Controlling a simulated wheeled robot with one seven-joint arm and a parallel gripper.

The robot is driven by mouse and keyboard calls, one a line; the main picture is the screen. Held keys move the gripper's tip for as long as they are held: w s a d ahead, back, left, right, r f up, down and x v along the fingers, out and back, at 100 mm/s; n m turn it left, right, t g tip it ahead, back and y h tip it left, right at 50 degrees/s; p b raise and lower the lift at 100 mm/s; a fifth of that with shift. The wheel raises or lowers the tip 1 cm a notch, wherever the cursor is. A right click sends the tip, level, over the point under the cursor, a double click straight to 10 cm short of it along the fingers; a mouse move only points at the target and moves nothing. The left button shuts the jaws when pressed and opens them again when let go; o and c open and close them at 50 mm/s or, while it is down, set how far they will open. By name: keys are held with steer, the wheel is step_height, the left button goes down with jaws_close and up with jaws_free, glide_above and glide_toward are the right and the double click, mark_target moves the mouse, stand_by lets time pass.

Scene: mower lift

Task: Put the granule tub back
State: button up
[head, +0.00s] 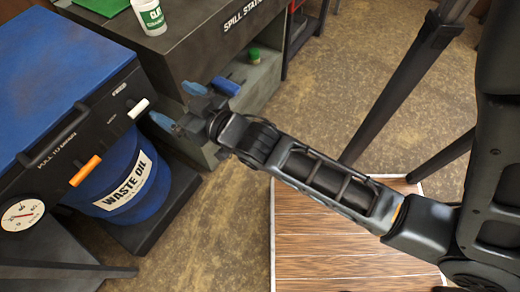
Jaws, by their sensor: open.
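A white tub (149,16) with a green label stands upright on top of the dark spill station (205,45), near a green sheet. I cannot read its label fully, so I cannot tell for sure that it is the granule tub. A smaller item with a green lid (254,56) sits lower, in the station's grey open part. My gripper (194,103) is open, its blue fingertips spread, in front of the station's face and below the white tub. It appears empty. My gripper hides part of the station's lower front.
A blue waste oil drum (128,178) stands under a blue-topped unit (55,75) at left. That unit has a dial, a handle, and orange and white levers facing my gripper. Dark poles (400,80) stand at right. Brown floor (225,215) is open below my arm, beside wooden decking (340,245).

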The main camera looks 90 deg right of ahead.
steer(key=s+a+r+n+y, duration=0.3)
steer(key=s+a+y, duration=0.1)
steer(key=s+a, duration=0.4)
steer(key=s+a+r+n+y, duration=0.3)
steer(key=s+a+y, duration=0.2)
steer(key=s+a, duration=0.3)
steer(key=shift+s+r+n+t, duration=0.2)
steer(key=shift+s+n+t, duration=0.15)
steer(key=shift+s, duration=0.5)
steer(key=shift+d, duration=0.1)
